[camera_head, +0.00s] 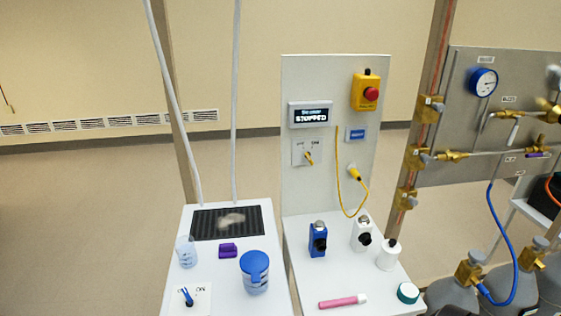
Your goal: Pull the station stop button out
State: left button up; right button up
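The station stop button (371,93) is a red mushroom head on a yellow box (363,91). The box is mounted at the upper right of the upright white panel (326,220). I cannot tell from this view how far the head stands out. A small display (310,114) to its left reads "STOPPED". Neither of my grippers shows in the head view.
The shelf holds a blue device (318,240), white bottles and a pink tube (342,301). A blue-lidded jar (254,271) stands left. Gas piping (455,155) and cylinders are right.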

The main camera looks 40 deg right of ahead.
aim_at(373, 94)
jog(key=z, duration=1.85)
jog(key=j, duration=0.15)
